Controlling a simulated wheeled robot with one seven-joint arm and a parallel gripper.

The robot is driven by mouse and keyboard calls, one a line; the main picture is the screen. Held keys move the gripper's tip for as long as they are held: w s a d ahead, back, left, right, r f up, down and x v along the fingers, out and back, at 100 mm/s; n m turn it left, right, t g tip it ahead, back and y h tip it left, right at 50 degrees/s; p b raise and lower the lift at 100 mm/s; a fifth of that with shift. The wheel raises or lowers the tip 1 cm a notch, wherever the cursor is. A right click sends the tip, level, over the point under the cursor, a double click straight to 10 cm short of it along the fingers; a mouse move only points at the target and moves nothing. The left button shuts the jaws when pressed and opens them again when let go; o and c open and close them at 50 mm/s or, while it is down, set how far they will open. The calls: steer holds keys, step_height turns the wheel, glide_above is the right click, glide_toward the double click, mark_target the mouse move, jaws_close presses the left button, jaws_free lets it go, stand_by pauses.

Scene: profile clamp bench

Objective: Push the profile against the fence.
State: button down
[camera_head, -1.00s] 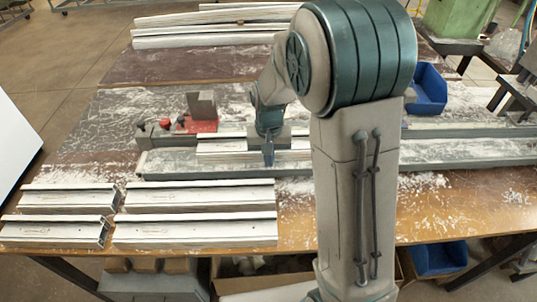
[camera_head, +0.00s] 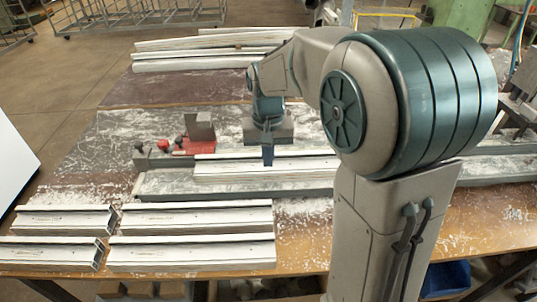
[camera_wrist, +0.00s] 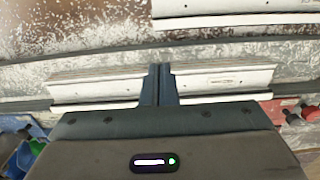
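The profile (camera_head: 225,170), a pale metal length, lies on the long grey bed (camera_head: 160,188) in the head view. It also shows in the wrist view (camera_wrist: 218,82), running to both sides of my fingers. My gripper (camera_head: 267,157) is over the middle of the profile, fingers pointing down. In the wrist view the two dark fingers (camera_wrist: 158,84) stand side by side with only a thin line between them, holding nothing. They hide the profile's middle; I cannot tell whether they touch it. A dark rail (camera_head: 165,161), perhaps the fence, runs behind the profile, partly hidden.
Red clamps (camera_head: 186,146) and a grey block (camera_head: 199,125) stand behind the bed on the left. Several profiles (camera_head: 190,255) lie at the front left of the bench. More long profiles (camera_head: 200,62) lie at the back. My arm hides the right of the bench.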

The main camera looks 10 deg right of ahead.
steer(key=s+d+r+t, duration=0.1)
steer(key=s+d, duration=0.1)
steer(key=s, duration=0.7)
steer(key=s+d+n+t, duration=0.1)
steer(key=s+d+t, duration=0.1)
steer(key=s, duration=0.7)
steer(key=shift+d+r, duration=0.4)
steer(key=shift+d, duration=0.35)
